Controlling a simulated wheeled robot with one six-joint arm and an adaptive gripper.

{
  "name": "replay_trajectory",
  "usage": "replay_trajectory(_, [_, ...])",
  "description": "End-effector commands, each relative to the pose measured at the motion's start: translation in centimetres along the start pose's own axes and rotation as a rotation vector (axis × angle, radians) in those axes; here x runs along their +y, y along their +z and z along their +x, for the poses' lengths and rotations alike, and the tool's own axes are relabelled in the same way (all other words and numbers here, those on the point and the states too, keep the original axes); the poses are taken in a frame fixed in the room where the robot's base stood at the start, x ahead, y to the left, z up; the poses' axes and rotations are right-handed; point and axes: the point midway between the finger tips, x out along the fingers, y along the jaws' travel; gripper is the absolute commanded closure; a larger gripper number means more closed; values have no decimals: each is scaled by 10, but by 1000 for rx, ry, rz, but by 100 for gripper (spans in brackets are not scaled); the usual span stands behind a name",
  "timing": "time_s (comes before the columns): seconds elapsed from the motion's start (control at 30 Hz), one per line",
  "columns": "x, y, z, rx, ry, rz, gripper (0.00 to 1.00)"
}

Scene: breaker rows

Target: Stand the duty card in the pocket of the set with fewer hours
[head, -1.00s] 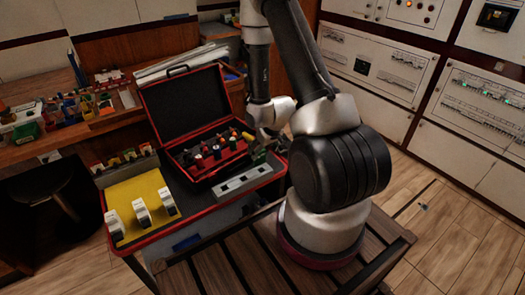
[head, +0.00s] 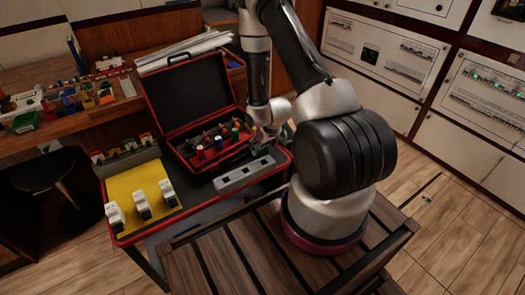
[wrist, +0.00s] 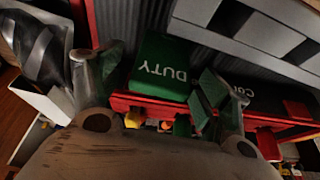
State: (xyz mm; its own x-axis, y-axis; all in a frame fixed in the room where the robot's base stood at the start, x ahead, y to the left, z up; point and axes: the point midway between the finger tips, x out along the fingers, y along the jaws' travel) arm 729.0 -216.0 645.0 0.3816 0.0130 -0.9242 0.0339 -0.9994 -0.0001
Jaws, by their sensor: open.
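The duty card is green with white "DUTY" lettering (wrist: 163,66) in the wrist view. It lies between my two open fingers, near a red rail or rim. My gripper (wrist: 160,95) is open, one finger left of the card and one to its right, and I cannot tell whether either touches it. In the head view my gripper (head: 280,128) is at the right end of the open red-edged case (head: 208,150), partly hidden by my arm. I cannot make out the sets' hours or a card pocket.
A dark piece with partly hidden white letters (wrist: 262,103) lies right of the card. A grey slotted strip (head: 245,174) lies before the case. White breaker-like blocks (head: 142,205) stand on a yellow mat (head: 130,184). Wall panels (head: 385,50) stand at the right.

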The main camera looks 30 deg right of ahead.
Motion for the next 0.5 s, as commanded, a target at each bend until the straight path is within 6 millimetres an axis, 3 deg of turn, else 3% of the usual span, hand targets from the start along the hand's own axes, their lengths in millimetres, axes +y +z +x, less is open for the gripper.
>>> replay_trajectory(0.2, [0, 0, 1, 0, 0, 0, 25])
replay_trajectory(0.47, [0, 0, 0, 0, 0, 0, 72])
replay_trajectory(0.5, [0, 0, 0, 0, 0, 0, 73])
